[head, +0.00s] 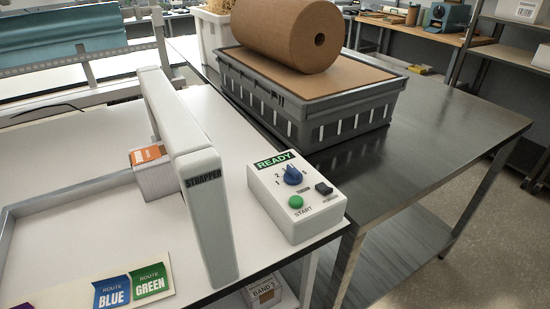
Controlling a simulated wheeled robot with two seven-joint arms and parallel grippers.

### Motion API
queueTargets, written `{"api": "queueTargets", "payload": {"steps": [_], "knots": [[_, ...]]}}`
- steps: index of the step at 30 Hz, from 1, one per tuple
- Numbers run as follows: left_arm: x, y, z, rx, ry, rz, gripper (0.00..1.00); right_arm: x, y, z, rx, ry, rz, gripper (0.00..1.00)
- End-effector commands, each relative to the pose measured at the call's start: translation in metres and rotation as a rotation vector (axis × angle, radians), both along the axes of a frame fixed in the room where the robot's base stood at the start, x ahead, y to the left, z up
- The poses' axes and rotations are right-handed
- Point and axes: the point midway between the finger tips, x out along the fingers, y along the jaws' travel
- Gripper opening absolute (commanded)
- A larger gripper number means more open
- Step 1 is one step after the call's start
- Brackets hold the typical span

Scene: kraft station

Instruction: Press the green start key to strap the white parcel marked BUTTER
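The green start key (296,202) is a round button on the sloped top of a white control box (325,216) at the table's right edge. The word START is printed below it, and a green READY sign is at the box's back edge. The white strapper arch (208,215) stands left of the box. A white parcel (152,181) with an orange label on top sits at the arch, partly hidden behind its near post. I cannot read BUTTER on it. Neither of my grippers is in view.
A blue knob (293,175) and a black switch (323,188) share the box top with the key. A grey crate (300,120) with a brown paper roll (285,35) stands behind on the dark metal table. Route cards (112,292) lie front left. The space above the box is clear.

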Motion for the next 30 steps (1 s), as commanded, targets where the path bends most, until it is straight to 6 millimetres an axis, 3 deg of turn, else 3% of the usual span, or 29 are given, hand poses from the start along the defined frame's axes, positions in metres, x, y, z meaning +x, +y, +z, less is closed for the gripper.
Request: {"api": "queueTargets", "payload": {"steps": [12, 18, 30], "knots": [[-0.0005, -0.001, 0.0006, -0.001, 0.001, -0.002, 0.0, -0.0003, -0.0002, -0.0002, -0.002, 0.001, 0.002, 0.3], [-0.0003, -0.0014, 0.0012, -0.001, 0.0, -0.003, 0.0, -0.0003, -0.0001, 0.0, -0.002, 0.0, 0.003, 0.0], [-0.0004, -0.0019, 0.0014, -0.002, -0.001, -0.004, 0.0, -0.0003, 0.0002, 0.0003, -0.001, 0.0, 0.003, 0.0]]}}
